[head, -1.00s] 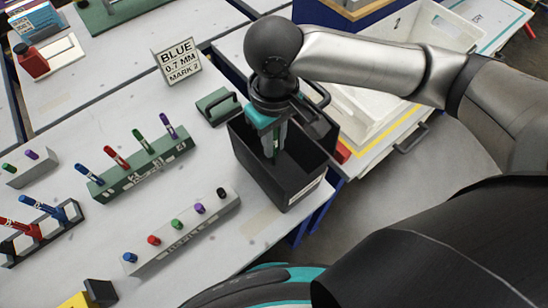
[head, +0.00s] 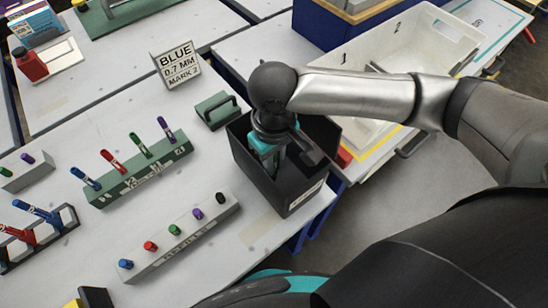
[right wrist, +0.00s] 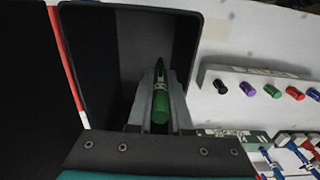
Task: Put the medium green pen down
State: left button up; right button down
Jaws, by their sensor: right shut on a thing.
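My right gripper (head: 274,163) points down inside the black open-topped bin (head: 292,202) at the table's right edge. In the right wrist view its fingers (right wrist: 160,105) are shut on a green pen (right wrist: 160,98) with a dark tip end, held lengthwise between them. The bin's dark inside (right wrist: 125,50) lies around and beyond the pen. In the head view the gripper and the bin walls hide the pen, and I cannot tell whether it touches the bin floor. My left gripper is not in view.
A green rack (head: 135,182) holds blue, red, green and purple pens. A grey refills block (head: 180,245) with coloured caps stands in front. A "BLUE 0.7 MM MARK 2" sign (head: 176,62) and a green handled block (head: 217,110) stand behind. A white tray (head: 450,40) is at the back right.

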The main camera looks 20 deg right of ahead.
jog(key=shift+f, duration=0.25)
jog(key=c, duration=1.1)
grip_release()
jog(key=shift+r, duration=0.25)
notch_tip(320, 180, up, 13)
jog(key=p, duration=0.3)
jog(key=shift+f, duration=0.1)
